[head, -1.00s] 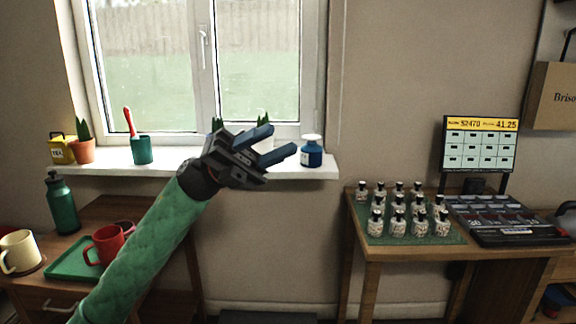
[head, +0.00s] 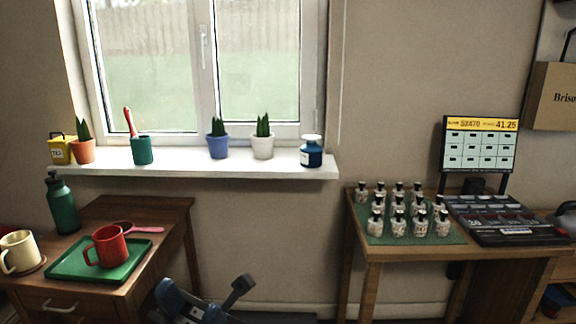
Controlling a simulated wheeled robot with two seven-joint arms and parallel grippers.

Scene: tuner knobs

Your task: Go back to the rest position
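My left gripper (head: 204,298) is low at the bottom edge of the head view, in front of the gap right of the left wooden table. Its two fingers stand apart with nothing seen between them; its lower part is cut off by the frame. My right gripper is not in view. The tuner panel (head: 510,228), a dark device with several small controls, lies on the right wooden table (head: 385,252), far from my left gripper. A display (head: 480,150) with a yellow header stands behind it.
The left table holds a green tray (head: 75,270) with a red mug (head: 108,246), a cream mug (head: 18,252) and a green bottle (head: 62,205). Several small bottles (head: 398,225) stand on a green mat. The windowsill (head: 290,171) carries pots and a blue jar (head: 311,153).

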